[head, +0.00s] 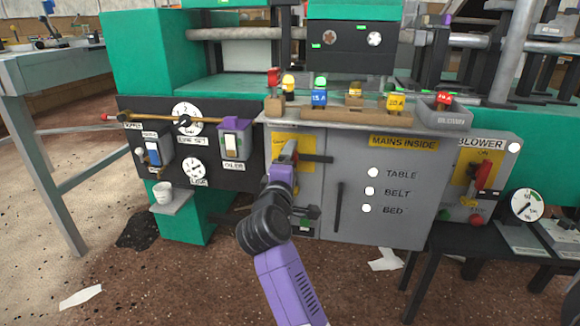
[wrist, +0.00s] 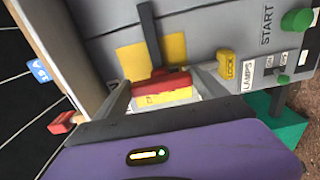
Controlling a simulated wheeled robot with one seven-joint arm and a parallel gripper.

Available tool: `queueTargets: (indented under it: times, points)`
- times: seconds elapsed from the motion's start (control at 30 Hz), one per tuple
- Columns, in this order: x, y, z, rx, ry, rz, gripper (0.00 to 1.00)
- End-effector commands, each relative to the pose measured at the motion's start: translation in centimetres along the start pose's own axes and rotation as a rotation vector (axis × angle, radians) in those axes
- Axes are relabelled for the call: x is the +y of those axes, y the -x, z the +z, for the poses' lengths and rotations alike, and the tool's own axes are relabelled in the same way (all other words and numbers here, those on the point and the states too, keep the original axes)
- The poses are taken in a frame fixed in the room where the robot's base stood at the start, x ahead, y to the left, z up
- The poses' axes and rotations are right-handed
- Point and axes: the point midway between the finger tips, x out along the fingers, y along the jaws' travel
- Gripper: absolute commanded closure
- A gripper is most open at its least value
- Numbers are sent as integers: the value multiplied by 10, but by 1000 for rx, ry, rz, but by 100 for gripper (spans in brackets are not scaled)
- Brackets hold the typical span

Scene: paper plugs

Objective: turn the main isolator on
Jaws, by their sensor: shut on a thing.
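The main isolator is on the left part of the grey cabinet marked MAINS INSIDE (head: 372,225). Its yellow plate (head: 306,146) shows behind my gripper (head: 285,160) in the head view. In the wrist view the isolator's red handle (wrist: 162,81) lies between the two fingers of my gripper (wrist: 163,92), which is shut on it. A dark bar (head: 318,159) runs level to the right from the handle; it also shows in the wrist view (wrist: 149,30). My gripper hides most of the handle in the head view. I cannot read the switch position.
A shelf (head: 340,117) with several coloured plugs juts out above. The blower switch (head: 482,177) is at the right, a speed panel (head: 190,150) at the left.

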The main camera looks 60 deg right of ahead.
Motion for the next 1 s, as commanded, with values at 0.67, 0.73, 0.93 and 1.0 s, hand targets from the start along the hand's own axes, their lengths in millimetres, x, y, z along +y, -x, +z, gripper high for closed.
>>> queueTargets:
  times: [0.67, 0.73, 0.93, 1.0]
  points:
    - [1, 36, -2, 5, 0, -3, 0]
    - [1, 47, -1, 4, 2, -3, 0]
    - [0, 72, -1, 3, 0, -3, 0]
    - [-1, 77, -1, 2, -1, -3, 0]
